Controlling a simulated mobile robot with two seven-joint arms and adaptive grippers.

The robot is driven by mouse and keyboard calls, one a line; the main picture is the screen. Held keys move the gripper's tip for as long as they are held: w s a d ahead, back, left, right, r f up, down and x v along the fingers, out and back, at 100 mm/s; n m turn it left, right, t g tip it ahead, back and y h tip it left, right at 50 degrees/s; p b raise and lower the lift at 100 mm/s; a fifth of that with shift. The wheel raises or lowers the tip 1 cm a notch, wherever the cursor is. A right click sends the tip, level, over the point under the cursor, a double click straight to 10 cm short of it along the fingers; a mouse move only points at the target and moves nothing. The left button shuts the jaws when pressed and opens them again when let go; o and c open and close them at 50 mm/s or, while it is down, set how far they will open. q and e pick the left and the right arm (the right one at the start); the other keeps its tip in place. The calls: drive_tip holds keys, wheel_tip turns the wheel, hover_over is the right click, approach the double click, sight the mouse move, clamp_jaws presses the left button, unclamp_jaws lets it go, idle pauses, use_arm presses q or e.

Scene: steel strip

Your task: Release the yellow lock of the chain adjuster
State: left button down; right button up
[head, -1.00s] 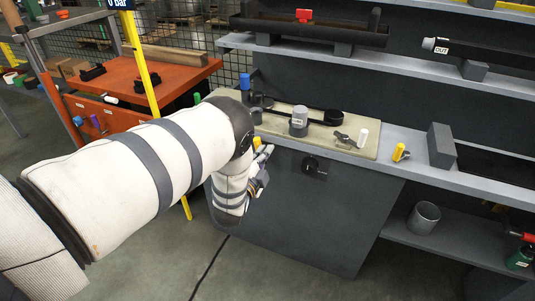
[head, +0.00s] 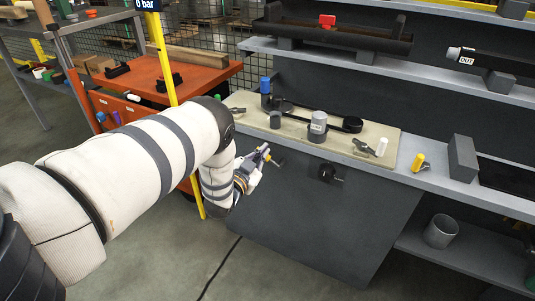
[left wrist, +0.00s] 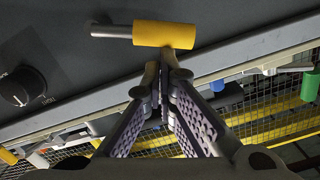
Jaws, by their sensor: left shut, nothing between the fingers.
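A yellow cylinder with a grey pin, the yellow lock (left wrist: 163,35), shows just beyond my fingertips in the left wrist view. It lies against a dark panel. In the head view my left gripper (head: 265,152) is in front of the dark bench front, below the beige board, and hides the yellow part; a small dark pin shows just right of it. In the left wrist view my left gripper (left wrist: 163,62) is shut and empty, its tips at the cylinder's edge; I cannot tell whether they touch it. My right gripper is not in view.
A black knob (head: 327,173) sits on the panel to the right. The beige board (head: 375,138) above carries a black link, grey cylinders and small levers. Another yellow lever (head: 418,162) stands on the bench. A yellow post (head: 160,60) rises beside my left arm.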

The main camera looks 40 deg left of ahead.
use_arm(q)
drive_tip(key=shift+s+a+f+n, duration=0.15)
drive_tip(key=shift+a+f+n, duration=0.4)
drive_tip(key=shift+n, duration=0.15)
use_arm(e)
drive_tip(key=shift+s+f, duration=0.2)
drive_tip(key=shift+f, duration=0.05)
use_arm(q)
drive_tip(key=shift+a+b, duration=0.1)
drive_tip(key=shift+b, duration=0.2)
